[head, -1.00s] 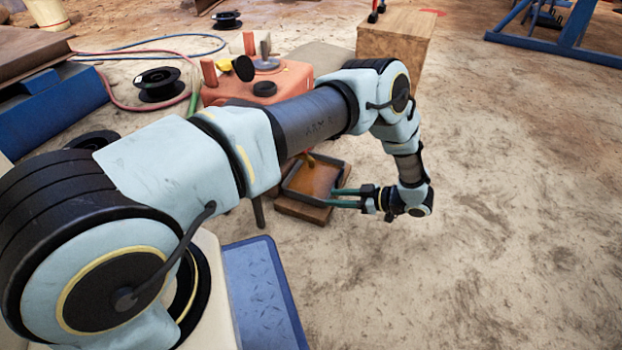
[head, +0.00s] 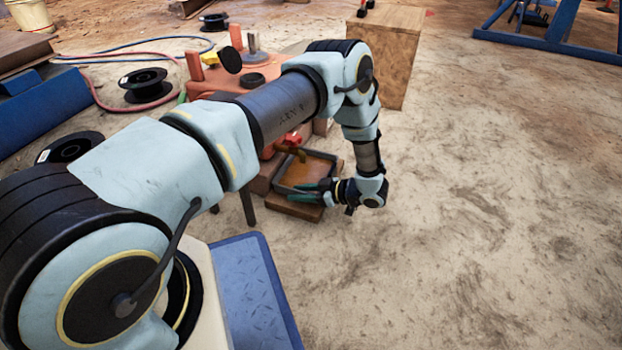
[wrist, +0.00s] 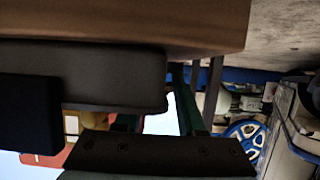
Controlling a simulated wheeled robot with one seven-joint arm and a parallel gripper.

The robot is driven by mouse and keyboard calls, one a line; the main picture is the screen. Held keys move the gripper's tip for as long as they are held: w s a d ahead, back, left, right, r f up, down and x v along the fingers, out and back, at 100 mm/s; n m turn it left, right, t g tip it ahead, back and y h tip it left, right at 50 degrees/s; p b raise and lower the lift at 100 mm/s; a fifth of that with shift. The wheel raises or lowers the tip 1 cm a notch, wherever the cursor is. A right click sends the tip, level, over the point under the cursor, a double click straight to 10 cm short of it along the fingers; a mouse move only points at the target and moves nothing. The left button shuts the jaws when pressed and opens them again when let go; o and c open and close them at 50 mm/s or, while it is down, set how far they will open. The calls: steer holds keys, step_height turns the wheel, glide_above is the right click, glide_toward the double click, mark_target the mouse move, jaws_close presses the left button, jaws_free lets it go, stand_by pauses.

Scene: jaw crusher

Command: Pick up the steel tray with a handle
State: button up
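The steel tray (head: 322,157) is a shallow, dark-rimmed square tray with a brown inside. It rests on a low wooden board (head: 290,207) on the ground, beside the orange machine. My gripper (head: 294,192) is at the tray's near side, its two green fingers apart and overlapping the tray's near edge in the picture. In the wrist view a dark grey slab, apparently the tray (wrist: 110,82), is very close and partly covers the fingers, with the wood above it in the picture. I cannot make out the tray's handle or any contact.
The orange machine (head: 226,88), with a red valve handle (head: 290,141) above the tray, stands behind and left. A wooden box (head: 388,55) stands farther back. Black spools (head: 145,84) and hoses lie left. The ground to the right is clear.

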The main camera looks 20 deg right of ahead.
jaws_close()
stand_by(1.4)
